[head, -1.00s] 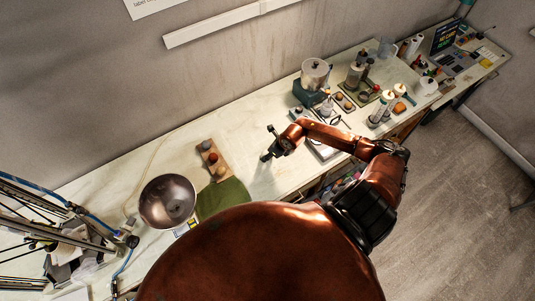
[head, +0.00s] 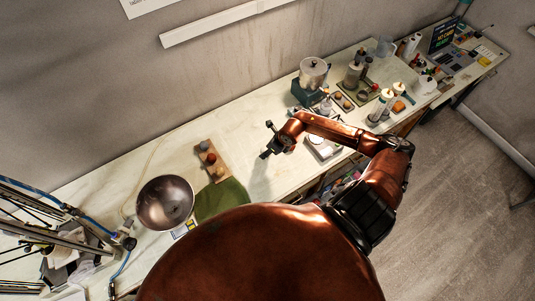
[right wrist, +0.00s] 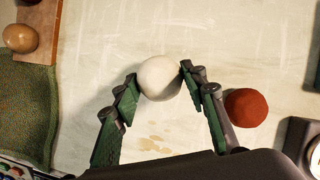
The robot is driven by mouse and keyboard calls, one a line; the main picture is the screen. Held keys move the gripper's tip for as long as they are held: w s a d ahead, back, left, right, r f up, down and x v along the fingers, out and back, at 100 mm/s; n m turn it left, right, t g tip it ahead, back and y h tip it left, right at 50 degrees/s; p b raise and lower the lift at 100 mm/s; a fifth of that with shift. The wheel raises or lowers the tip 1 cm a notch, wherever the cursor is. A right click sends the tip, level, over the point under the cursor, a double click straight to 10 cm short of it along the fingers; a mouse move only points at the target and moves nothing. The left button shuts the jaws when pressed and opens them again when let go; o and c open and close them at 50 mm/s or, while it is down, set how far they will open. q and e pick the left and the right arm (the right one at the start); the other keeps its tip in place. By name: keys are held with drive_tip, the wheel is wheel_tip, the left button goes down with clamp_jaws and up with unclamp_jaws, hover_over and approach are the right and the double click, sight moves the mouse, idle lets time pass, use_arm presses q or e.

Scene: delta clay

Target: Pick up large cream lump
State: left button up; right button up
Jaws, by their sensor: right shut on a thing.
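A large round cream lump (right wrist: 158,78) is between the fingertips of my right gripper (right wrist: 158,76) in the right wrist view. The fingers touch it on both sides and are shut on it. In the head view my right gripper (head: 267,140) is low over the bench, right of the green mat. A red-brown ball (right wrist: 246,108) lies just outside the right finger in the right wrist view. My left gripper is not in view.
A blender-like machine (head: 312,80) and bottles (head: 381,105) stand to the right. The bench behind the gripper is clear.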

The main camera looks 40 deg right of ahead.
drive_tip(key=s+d+r+b, duration=0.2)
drive_tip(key=s+d+r, duration=0.2)
drive_tip(key=s+r, duration=0.6)
drive_tip(key=s, duration=0.3)
drive_tip(key=shift+s+r, duration=0.15)
drive_tip(key=shift+s, duration=0.05)
